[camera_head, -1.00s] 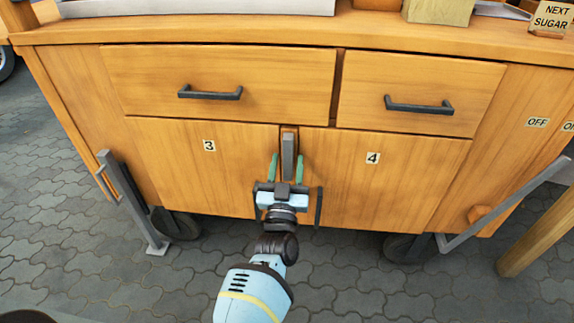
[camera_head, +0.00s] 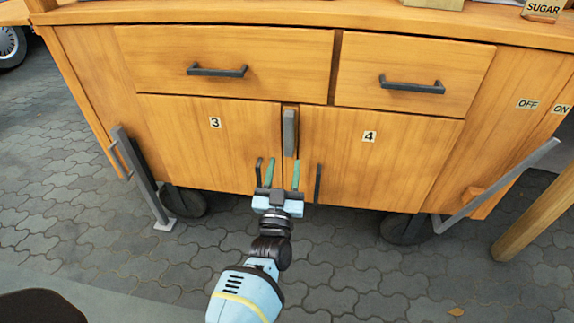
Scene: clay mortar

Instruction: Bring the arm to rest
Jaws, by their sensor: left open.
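My left gripper (camera_head: 282,175) is in the lower middle of the head view, in front of the wooden cart's lower doors. Its two green-tipped fingers are spread apart with nothing between them. The fingers are below a grey vertical bar (camera_head: 289,132) set between door 3 (camera_head: 190,145) and door 4 (camera_head: 390,160). Both doors look shut. The black handle of door 3 (camera_head: 258,172) shows just left of the fingers, and the handle of door 4 (camera_head: 318,184) just right. Whether the gripper touches anything is not clear. My right gripper is not in view.
Two drawers with black handles (camera_head: 217,72) (camera_head: 411,86) sit shut above the doors. Grey metal struts (camera_head: 140,175) (camera_head: 500,187) flank the cart, and wheels (camera_head: 185,201) stand under it. A wooden post (camera_head: 535,220) stands at right. Open paving (camera_head: 400,285) lies in front.

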